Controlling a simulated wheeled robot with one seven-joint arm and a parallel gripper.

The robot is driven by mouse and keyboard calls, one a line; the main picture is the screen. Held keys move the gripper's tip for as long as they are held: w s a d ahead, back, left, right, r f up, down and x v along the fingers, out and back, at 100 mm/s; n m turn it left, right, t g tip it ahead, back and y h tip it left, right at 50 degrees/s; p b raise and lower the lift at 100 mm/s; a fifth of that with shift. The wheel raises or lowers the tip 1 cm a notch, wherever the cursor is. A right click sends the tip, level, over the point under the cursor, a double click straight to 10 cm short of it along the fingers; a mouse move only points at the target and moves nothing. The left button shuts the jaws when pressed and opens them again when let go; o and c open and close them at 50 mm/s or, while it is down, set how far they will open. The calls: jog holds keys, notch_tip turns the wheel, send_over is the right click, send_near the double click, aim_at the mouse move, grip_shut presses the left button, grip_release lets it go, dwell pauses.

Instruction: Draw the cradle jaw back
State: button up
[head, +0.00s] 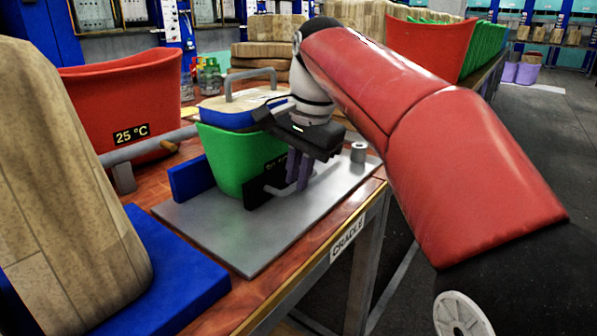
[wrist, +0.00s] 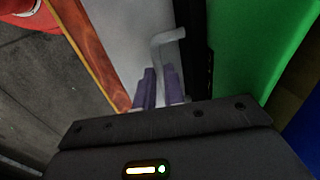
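The cradle jaw (head: 262,188) is a dark upright plate against the near right side of a green tub (head: 226,160). In the wrist view the jaw (wrist: 196,40) is a dark strip beside the green wall. Its grey bent handle (head: 322,181) sticks out toward the right, and it shows in the wrist view (wrist: 167,38). My gripper (head: 299,183) points down at the handle. In the wrist view its purple fingers (wrist: 161,85) stand close on both sides of the handle and look closed on it. The tub's far side faces a blue block (head: 191,180).
The cradle stands on a grey plate (head: 250,250) on a wooden bench labelled CRADLE (head: 347,240). A short grey post (head: 358,152) stands at the plate's right. A red tub (head: 125,100) and a wooden stave piece (head: 60,190) are at left.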

jog(key=shift+d, duration=0.1)
grip_shut()
jog(key=s+d+b, duration=0.1)
jog(key=s+d, duration=0.4)
jog(key=d, duration=0.2)
jog(key=shift+s+d, duration=0.25)
jog(key=shift+s, duration=0.15)
jog(key=o, duration=0.7)
grip_release()
jog(key=shift+s+d, duration=0.1)
jog(key=r, duration=0.2)
jog(key=r+p, duration=0.1)
jog(key=r, duration=0.2)
jog(key=s+d+r+p, duration=0.1)
jog(key=r, duration=0.1)
jog(key=shift+r, duration=0.3)
